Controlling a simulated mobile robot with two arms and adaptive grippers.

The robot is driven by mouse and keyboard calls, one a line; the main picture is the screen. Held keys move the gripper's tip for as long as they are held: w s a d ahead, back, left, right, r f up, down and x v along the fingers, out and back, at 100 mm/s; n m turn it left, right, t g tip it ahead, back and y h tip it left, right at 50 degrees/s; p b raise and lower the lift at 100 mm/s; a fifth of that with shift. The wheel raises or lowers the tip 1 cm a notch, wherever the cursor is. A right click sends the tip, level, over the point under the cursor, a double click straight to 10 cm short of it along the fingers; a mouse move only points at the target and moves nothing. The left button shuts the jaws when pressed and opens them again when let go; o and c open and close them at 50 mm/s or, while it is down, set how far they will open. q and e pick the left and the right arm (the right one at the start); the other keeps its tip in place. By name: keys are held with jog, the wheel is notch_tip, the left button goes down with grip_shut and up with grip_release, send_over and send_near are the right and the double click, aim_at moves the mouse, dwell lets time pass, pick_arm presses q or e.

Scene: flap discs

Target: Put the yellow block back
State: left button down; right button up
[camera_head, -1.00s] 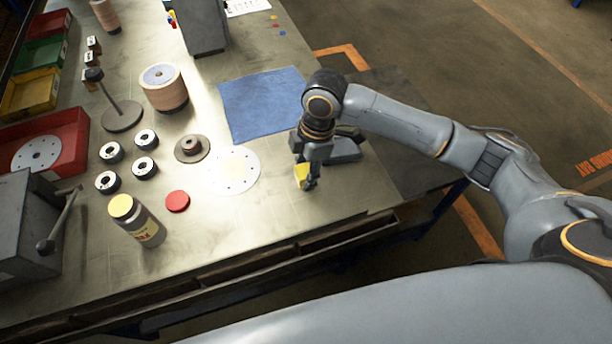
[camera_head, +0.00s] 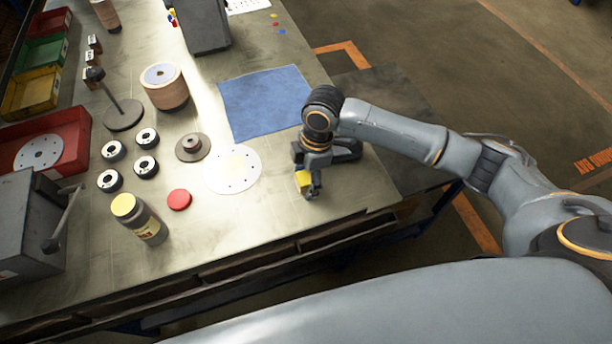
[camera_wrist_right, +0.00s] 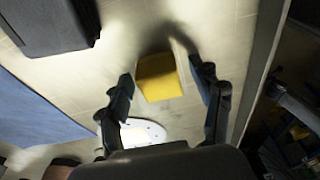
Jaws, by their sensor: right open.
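The yellow block (camera_head: 303,180) is near the front right part of the workbench (camera_head: 270,215), right of the white perforated disc (camera_head: 247,182). My right gripper (camera_head: 310,190) is at the block, pointing down, and partly covers it. In the right wrist view the yellow block (camera_wrist_right: 157,77) shows between the two spread fingers of my right gripper (camera_wrist_right: 162,72), with a gap on each side. I cannot tell whether its underside touches the bench. My left gripper is not in view.
A blue cloth (camera_head: 262,103) lies farther back. A red disc (camera_head: 179,199), a yellow-lidded jar (camera_head: 150,228) and several small rings stand to the left. The bench's front edge is close.

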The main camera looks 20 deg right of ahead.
notch_tip(320, 180, up, 12)
jog(key=d+b, duration=0.1)
jog(key=shift+d+b, duration=0.3)
jog(key=shift+d, duration=0.1)
